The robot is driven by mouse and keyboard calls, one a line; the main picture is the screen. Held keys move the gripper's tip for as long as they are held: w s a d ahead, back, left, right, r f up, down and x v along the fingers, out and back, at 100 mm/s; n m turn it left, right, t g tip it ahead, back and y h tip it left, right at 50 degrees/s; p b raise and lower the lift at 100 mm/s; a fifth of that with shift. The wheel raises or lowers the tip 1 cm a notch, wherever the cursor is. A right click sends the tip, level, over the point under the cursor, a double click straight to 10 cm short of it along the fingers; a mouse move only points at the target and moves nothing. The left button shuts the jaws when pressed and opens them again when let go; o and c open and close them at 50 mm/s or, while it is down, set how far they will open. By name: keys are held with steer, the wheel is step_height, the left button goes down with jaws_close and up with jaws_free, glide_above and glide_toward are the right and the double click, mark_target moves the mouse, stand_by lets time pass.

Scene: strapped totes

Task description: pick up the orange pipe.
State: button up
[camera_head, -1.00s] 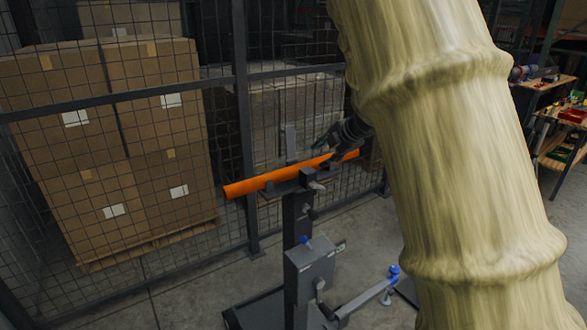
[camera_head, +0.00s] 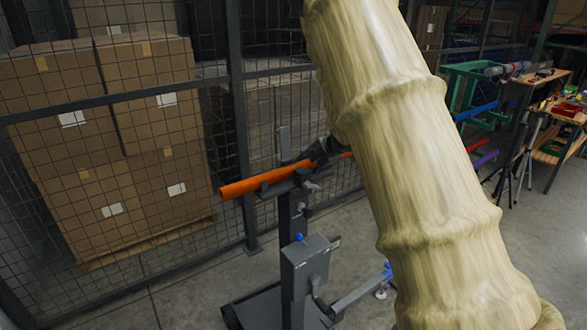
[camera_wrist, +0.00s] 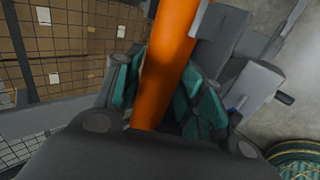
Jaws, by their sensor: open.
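The orange pipe (camera_head: 252,184) rests nearly level across the top of a dark grey stand (camera_head: 292,222). My arm hides its right part in the head view. My gripper (camera_head: 322,150) is at the pipe, just right of the stand's top support. In the wrist view the pipe (camera_wrist: 168,62) runs between the two green-padded fingers of my gripper (camera_wrist: 162,95), one on each side. The fingers are open. I cannot tell whether either pad touches the pipe.
A wire mesh fence (camera_head: 240,120) stands behind the stand, with stacked cardboard boxes (camera_head: 110,150) beyond it. A workbench (camera_head: 565,110) with bins stands at the right. Blue and purple pipes (camera_head: 485,158) show behind my arm. Bare concrete floor lies around the stand.

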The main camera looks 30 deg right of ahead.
steer(key=shift+s+a+r, duration=0.1)
steer(key=shift+s, duration=0.05)
steer(key=c, duration=0.3)
jaws_close()
